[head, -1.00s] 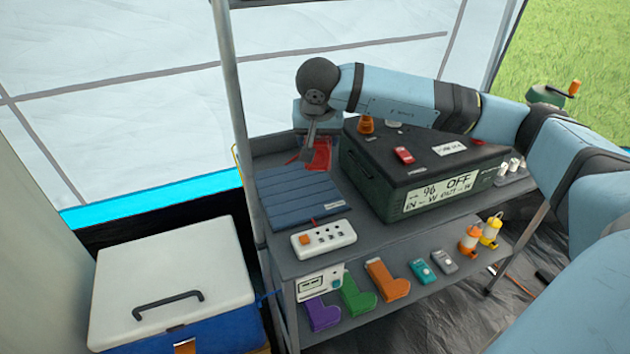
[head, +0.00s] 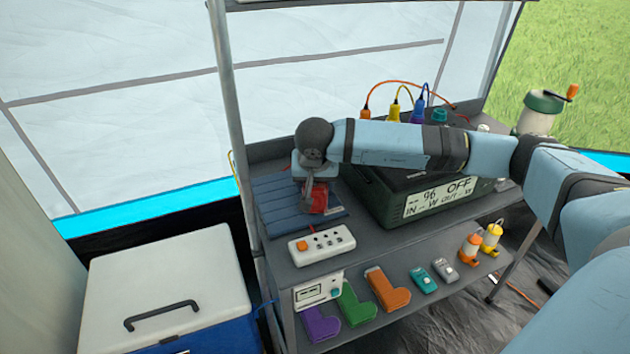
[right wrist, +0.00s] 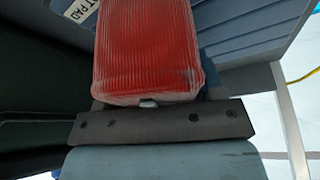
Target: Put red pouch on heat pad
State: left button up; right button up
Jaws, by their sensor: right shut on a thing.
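The red pouch (head: 318,199) is in my right gripper (head: 314,196), over the blue-grey heat pad (head: 277,208) on the shelf top. In the right wrist view the red pouch (right wrist: 150,50) looks ribbed and fills the upper middle, held at the gripper (right wrist: 160,120). The heat pad (right wrist: 245,25) with its "PAD" label shows behind it. I cannot tell whether the pouch touches the pad. My left gripper is not in view.
A white power strip (head: 322,244) lies in front of the pad. A dark green power box (head: 420,205) stands close on the right. A white-lidded cooler (head: 165,285) is at lower left.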

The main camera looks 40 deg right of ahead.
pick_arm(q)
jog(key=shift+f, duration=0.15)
pick_arm(e)
jog(key=shift+f, duration=0.1)
jog(key=o, duration=1)
jog(key=shift+c, duration=0.2)
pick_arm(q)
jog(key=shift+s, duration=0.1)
pick_arm(e)
jog(key=shift+r, duration=0.4)
jog(key=p+v, duration=0.1)
jog(key=v, duration=0.4)
jog(key=shift+p, duration=0.3)
jog(key=p+v, duration=0.1)
jog(key=v, duration=0.4)
jog(key=shift+r, duration=0.3)
jog(key=shift+s+a+r, duration=0.15)
jog(key=shift+s+r, duration=0.1)
jog(key=shift+r, duration=0.15)
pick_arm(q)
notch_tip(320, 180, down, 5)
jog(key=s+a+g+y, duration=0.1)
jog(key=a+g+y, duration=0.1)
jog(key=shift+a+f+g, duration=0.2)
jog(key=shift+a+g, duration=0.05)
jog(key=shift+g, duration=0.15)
